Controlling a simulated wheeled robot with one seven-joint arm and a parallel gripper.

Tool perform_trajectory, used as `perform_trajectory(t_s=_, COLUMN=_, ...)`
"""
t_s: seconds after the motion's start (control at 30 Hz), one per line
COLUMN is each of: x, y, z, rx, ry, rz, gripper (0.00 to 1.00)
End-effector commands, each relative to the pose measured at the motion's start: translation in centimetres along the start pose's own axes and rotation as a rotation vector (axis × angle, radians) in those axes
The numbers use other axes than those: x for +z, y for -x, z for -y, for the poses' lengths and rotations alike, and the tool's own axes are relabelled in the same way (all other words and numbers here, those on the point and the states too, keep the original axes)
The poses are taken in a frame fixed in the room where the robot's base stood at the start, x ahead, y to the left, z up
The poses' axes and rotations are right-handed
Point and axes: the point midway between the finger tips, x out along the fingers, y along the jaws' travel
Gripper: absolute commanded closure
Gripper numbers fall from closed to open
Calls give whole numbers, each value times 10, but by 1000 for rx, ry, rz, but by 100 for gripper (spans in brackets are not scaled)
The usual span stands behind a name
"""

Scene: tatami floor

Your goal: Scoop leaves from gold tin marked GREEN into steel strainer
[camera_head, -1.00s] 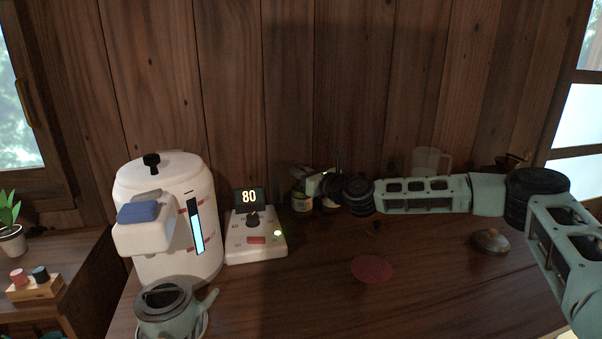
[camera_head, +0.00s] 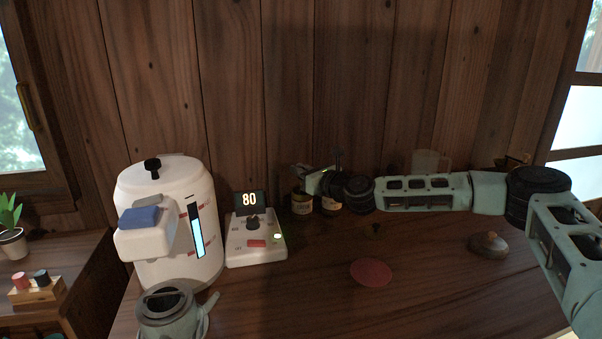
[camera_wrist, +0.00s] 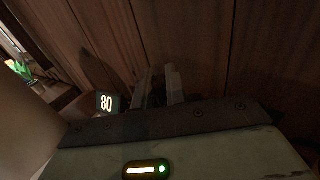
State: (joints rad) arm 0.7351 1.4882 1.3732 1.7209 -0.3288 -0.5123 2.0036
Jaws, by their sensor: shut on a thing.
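Two small tins with pale labels stand by the back wall in the head view: a left one (camera_head: 301,201) and a right one (camera_head: 331,204). Their lettering is too small to read, so I cannot tell which is marked GREEN. My gripper (camera_head: 314,182) is at the tins, just above them, and partly covers them. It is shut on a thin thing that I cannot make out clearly. Its fingers (camera_wrist: 160,86) also show dark in the wrist view. A grey-green teapot (camera_head: 166,306) stands open at the front left. I cannot make out a steel strainer.
A white water boiler (camera_head: 160,235) and a control box (camera_head: 254,243) showing 80 stand left of the tins. A red round mat (camera_head: 371,272), a small dark thing (camera_head: 375,231) and a domed lid (camera_head: 489,243) lie to the right. The front middle of the counter is clear.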

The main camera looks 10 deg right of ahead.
Motion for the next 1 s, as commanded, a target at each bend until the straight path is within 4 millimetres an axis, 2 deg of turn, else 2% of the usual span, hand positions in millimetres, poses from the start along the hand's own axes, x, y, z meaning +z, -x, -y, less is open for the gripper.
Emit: perform_trajectory(t_s=1.0, x=60, y=0, z=0, rx=1, ry=1, rz=0, gripper=100)
